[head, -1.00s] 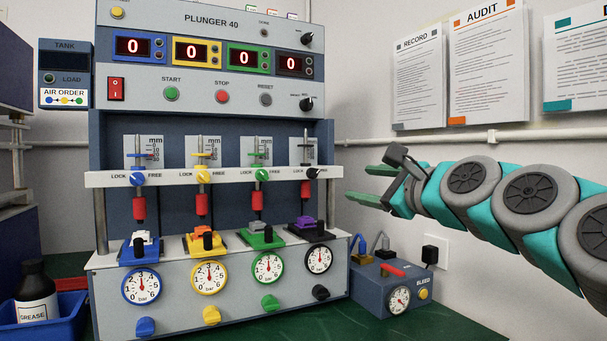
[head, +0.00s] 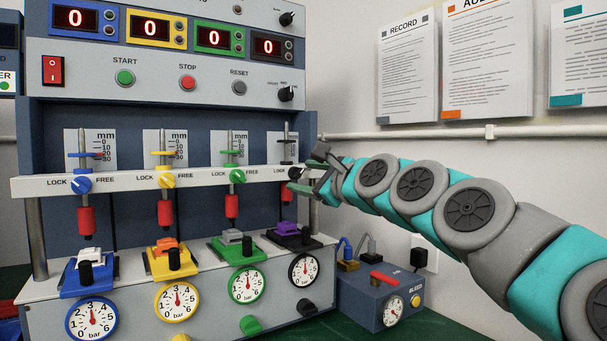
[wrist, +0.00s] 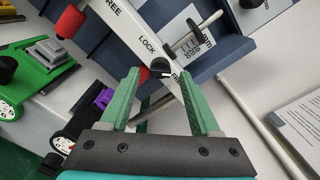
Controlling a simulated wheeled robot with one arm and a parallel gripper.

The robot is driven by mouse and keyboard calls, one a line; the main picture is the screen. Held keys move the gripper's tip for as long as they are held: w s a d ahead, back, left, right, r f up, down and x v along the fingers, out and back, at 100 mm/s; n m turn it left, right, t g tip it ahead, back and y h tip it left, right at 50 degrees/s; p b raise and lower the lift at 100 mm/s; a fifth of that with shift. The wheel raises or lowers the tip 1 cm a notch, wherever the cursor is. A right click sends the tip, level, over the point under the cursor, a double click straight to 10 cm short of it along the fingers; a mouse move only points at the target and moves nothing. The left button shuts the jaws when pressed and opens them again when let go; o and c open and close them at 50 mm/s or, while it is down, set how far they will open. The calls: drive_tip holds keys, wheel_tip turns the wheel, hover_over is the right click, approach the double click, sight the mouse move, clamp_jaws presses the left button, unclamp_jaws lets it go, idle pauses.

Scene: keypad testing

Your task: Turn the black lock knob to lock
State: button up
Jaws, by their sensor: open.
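The black lock knob (head: 294,173) is at the right end of the white bar (head: 140,184), beside a LOCK label. In the wrist view the knob (wrist: 160,67) lies between the tips of my gripper's (wrist: 159,76) green fingers. Its pale mark is on the lower right side, away from LOCK; the label there is partly hidden by a finger. In the head view my gripper (head: 306,178) is at the bar's right end, close to the knob. It is open, with gaps beside the knob; I cannot tell whether the tips reach past it.
Blue, yellow and green lock knobs (head: 237,176) sit along the same bar. Red plungers (head: 232,205) hang below it. Coloured fixtures and gauges (head: 304,270) stand lower down. A blue bleed box (head: 365,300) is at the lower right. The wall to the right carries papers and a pipe.

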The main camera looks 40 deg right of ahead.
drive_tip(key=shift+w, duration=0.4)
drive_tip(key=shift+c, duration=0.3)
clamp_jaws()
